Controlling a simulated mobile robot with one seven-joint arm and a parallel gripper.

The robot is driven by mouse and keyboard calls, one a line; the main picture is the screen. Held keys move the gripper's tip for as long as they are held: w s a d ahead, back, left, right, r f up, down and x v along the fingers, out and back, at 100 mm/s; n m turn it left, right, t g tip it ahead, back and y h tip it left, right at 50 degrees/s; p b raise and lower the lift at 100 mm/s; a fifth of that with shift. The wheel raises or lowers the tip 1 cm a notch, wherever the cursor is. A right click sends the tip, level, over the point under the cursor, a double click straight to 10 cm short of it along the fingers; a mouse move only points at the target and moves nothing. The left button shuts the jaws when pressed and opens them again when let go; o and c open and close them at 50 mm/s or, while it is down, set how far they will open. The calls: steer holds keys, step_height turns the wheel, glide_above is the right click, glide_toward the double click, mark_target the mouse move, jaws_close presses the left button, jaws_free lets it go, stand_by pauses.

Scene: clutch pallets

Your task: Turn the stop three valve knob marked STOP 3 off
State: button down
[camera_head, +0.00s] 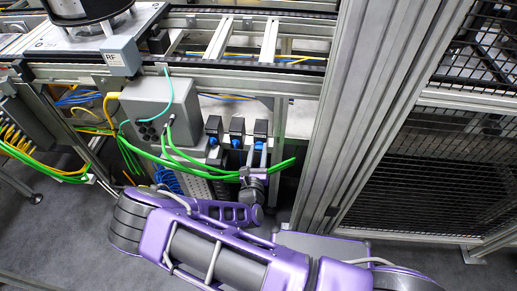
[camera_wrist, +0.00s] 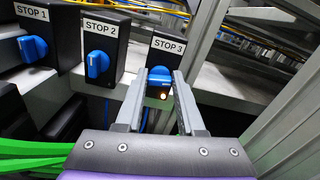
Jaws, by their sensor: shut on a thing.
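The STOP 3 valve knob (camera_wrist: 159,84) is blue and sits on a black box labelled STOP 3 (camera_wrist: 167,47) in the wrist view. My gripper (camera_wrist: 160,88) has one finger on each side of this knob and is shut on it. A small orange light glows just below the knob, between the fingers. In the head view my gripper (camera_head: 256,160) reaches up to the rightmost of three black boxes (camera_head: 261,129); the fingers partly hide its knob. The exact angle of the knob is hard to tell.
The STOP 2 knob (camera_wrist: 97,64) and STOP 1 knob (camera_wrist: 33,48) stand to the left on their own boxes. Green cables (camera_head: 190,163) run close by my gripper. An aluminium post (camera_head: 355,110) stands just to the right.

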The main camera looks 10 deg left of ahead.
steer(key=n+p, duration=0.1)
steer(key=n, duration=0.2)
steer(key=shift+n, duration=0.3)
steer(key=n+p, duration=0.1)
steer(key=n, duration=0.3)
steer(key=shift+a+n, duration=0.15)
steer(key=shift+n, duration=0.15)
steer(key=n, duration=0.4)
steer(key=shift+f, duration=0.15)
steer(key=shift+n, duration=1.8)
steer(key=c, duration=0.5)
jaws_free()
